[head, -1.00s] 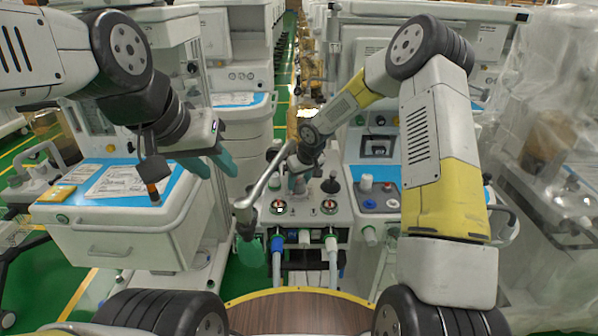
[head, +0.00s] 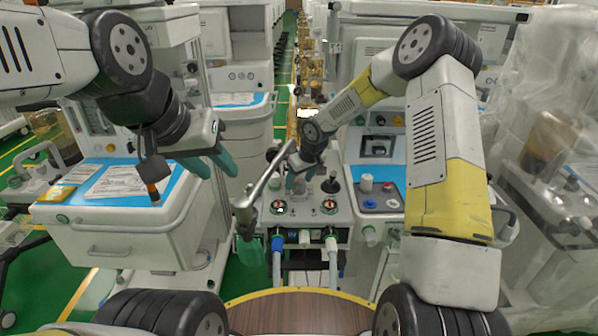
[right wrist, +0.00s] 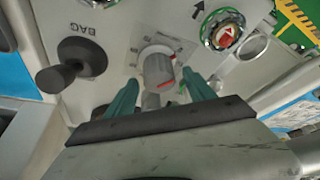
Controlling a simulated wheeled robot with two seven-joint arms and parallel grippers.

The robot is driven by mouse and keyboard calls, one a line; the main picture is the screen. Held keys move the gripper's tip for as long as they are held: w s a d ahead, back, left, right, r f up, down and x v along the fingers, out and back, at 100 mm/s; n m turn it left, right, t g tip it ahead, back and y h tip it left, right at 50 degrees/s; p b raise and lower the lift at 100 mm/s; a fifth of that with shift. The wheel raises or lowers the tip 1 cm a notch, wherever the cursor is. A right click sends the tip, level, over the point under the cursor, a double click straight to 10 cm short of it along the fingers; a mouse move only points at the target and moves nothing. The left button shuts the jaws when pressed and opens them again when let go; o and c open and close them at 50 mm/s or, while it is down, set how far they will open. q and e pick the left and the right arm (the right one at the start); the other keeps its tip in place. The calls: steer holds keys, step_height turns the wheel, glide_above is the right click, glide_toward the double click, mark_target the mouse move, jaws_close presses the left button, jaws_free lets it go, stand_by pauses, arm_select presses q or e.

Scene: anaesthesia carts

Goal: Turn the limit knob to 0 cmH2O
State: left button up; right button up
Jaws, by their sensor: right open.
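The limit knob (right wrist: 157,70) is a grey knob with a red mark, set on a printed scale on the grey machine panel in the right wrist view. My right gripper (right wrist: 160,92) is open, its two teal fingers apart with the knob's stem between and just beyond the tips. I cannot tell whether they touch it. In the head view my right gripper (head: 297,181) is over the panel and largely hides the knob. My left gripper (head: 210,164) is open and empty, above the cart at the left.
A black BAG lever (right wrist: 80,60) stands left of the knob in the right wrist view. Hoses (head: 332,258) hang below the panel. A cart with papers (head: 118,183) stands at the left.

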steer(key=v, duration=0.7)
steer(key=shift+s+r, duration=0.1)
steer(key=s+d+r+m+t+h, duration=0.1)
steer(key=s+d+r, duration=0.4)
steer(key=s+r, duration=0.25)
steer(key=s+d+r+m+h, duration=0.15)
steer(key=s+d+r, duration=0.25)
steer(key=s+r, duration=0.4)
steer(key=s+d+r+m+y, duration=0.1)
steer(key=s+r+m, duration=0.1)
steer(key=s, duration=0.6)
steer(key=s+d+r+m+t+y, duration=0.1)
steer(key=s+d+r+m, duration=0.1)
steer(key=s, duration=0.7)
steer(key=shift+s+d+r+t, duration=0.25)
steer(key=shift+r+t, duration=0.05)
steer(key=shift+r, duration=0.6)
